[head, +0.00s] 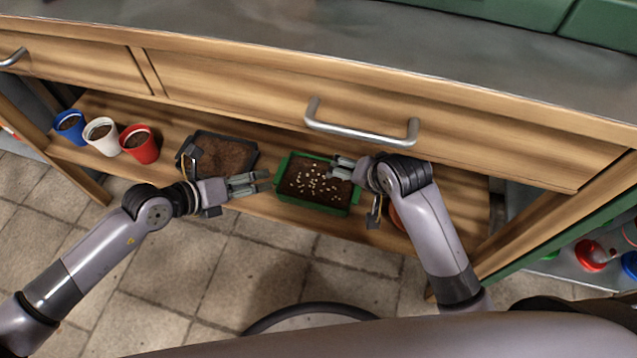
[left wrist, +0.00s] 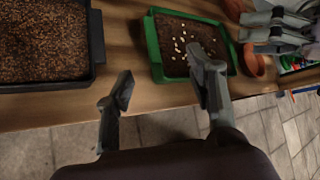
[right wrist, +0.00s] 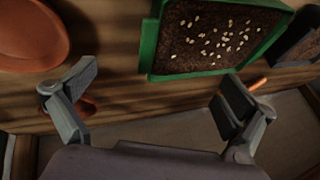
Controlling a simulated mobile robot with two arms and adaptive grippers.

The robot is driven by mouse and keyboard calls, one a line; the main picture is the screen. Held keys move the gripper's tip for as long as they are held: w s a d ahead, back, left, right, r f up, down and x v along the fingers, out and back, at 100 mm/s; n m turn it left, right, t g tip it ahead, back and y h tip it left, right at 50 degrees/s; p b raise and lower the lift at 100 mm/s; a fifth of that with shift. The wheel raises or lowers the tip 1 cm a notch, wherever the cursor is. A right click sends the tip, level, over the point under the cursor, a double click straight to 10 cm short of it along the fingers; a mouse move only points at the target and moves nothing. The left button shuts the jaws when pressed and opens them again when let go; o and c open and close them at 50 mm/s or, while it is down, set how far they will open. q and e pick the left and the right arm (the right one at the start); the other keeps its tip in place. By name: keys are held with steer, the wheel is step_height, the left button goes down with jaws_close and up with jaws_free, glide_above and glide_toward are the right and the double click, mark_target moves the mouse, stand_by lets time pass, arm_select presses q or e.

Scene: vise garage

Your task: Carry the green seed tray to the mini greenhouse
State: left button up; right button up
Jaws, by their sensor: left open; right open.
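The green seed tray (head: 312,207), filled with dark soil and pale seeds, sits on the wooden lower shelf under the drawers. It also shows in the left wrist view (left wrist: 154,48) and the right wrist view (right wrist: 150,48). My left gripper (head: 262,182) is open and empty just left of the tray; its fingers show in the left wrist view (left wrist: 163,88). My right gripper (head: 343,168) is open over the tray's right end and hides part of it. Its spread fingers show below the tray in the right wrist view (right wrist: 158,92). I cannot make out the mini greenhouse.
A black soil-filled tray (left wrist: 97,40) stands left of the green tray. Blue (head: 70,126), white (head: 101,138) and red (head: 139,145) pots stand farther left. Terracotta ware (right wrist: 30,38) lies to the tray's other side. A drawer with a metal handle (head: 360,130) overhangs the shelf.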

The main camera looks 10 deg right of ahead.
mark_target(288, 174)
arm_select(q)
steer(key=x, duration=0.3)
steer(key=shift+w+d+f, duration=0.1)
steer(key=shift+w+d, duration=0.1)
steer(key=shift+d, duration=0.05)
arm_select(e)
steer(key=w, duration=0.2)
steer(key=w+a, duration=0.1)
steer(key=shift+w+r, duration=0.1)
steer(key=shift+w, duration=0.25)
arm_select(q)
steer(key=x, duration=0.5)
steer(key=shift+d+f, duration=0.1)
arm_select(e)
steer(key=x, duration=0.4)
steer(key=shift+w, duration=0.3)
arm_select(q)
steer(key=shift+w+d+f, duration=0.3)
steer(key=shift+d, duration=0.05)
arm_select(e)
steer(key=shift+w+a+f, duration=0.1)
steer(key=shift+w+f, duration=0.15)
steer(key=shift+f, duration=0.25)
